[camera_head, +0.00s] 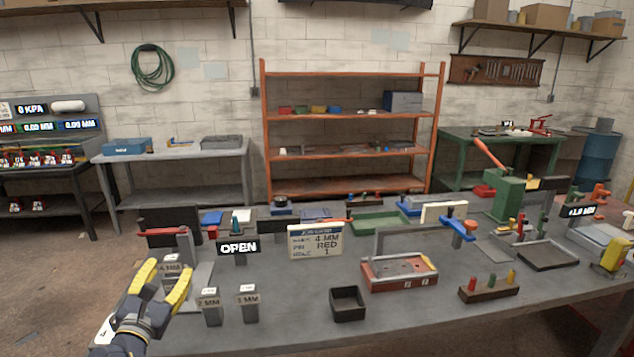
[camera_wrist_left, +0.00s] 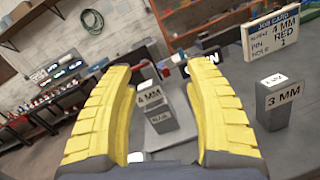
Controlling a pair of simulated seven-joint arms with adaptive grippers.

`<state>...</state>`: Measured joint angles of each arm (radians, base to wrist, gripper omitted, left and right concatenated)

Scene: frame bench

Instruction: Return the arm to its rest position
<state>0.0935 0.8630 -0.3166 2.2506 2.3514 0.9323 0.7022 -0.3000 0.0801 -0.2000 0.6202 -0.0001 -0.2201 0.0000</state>
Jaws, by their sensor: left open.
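My left gripper (camera_head: 166,280) is open and empty at the left front of the bench; its yellow fingers also show in the left wrist view (camera_wrist_left: 160,85). A grey block marked 4 MM (camera_wrist_left: 151,118) shows in the gap between the fingers in that view, with no visible grip on it. In the head view the 4 MM block (camera_head: 171,268) is partly hidden by the gripper. My right gripper is not in view.
Two small grey blocks, 2 MM (camera_head: 210,312) and 3 MM (camera_head: 248,307), stand right of the left gripper. A job card (camera_head: 315,241), an OPEN sign (camera_head: 238,248), a black bin (camera_head: 347,303) and a red fixture (camera_head: 399,273) stand farther right.

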